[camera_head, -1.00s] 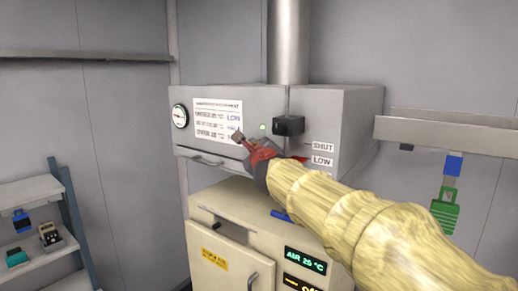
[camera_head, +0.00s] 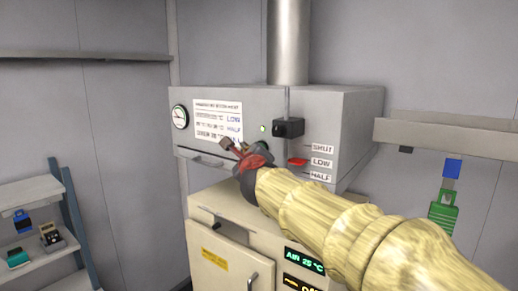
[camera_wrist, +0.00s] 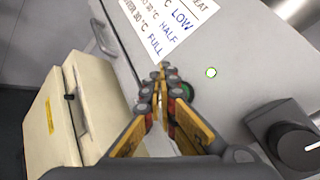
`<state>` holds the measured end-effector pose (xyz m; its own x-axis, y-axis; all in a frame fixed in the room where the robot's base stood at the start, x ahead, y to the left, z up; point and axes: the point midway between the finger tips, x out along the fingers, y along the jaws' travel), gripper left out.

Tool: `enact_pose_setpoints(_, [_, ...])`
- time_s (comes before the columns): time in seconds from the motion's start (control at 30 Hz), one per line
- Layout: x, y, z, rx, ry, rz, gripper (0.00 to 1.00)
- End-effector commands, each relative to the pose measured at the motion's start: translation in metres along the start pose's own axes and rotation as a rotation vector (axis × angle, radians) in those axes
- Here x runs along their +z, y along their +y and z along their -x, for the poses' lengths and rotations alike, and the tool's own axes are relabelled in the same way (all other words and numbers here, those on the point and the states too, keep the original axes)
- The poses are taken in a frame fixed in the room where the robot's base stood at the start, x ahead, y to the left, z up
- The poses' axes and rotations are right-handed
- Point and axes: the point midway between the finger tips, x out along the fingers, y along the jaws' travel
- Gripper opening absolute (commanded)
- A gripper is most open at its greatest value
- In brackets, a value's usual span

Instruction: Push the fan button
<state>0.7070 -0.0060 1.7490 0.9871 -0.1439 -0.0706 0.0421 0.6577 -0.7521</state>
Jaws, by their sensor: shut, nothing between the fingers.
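A round green button (camera_wrist: 188,91) shows on the grey hood front in the wrist view, partly hidden behind my gripper's right finger. My gripper (camera_head: 232,146) is shut and empty in front of the hood face, below the printed sign. In the wrist view my gripper (camera_wrist: 163,72) has its fingertips just left of the button, and I cannot tell whether they touch the panel. A small lit green lamp (camera_head: 262,128) sits above and right of my gripper; it also shows in the wrist view (camera_wrist: 211,72).
A black knob (camera_head: 289,127) juts from the hood (camera_head: 345,115) right of the lamp. A red pointer (camera_head: 297,161) sits beside the SHUT, LOW and HALF labels. A cream oven (camera_head: 228,262) stands below the hood. Shelves (camera_head: 40,190) are at the left.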

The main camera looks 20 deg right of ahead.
Motion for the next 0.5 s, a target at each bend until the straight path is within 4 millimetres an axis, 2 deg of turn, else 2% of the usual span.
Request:
enact_pose_setpoints(0.23, [0.012,0.011,0.016,0.002,-0.001,0.001,0.0])
enact_pose_setpoints(0.5, [0.015,0.016,0.021,0.001,0.001,0.001,0.0])
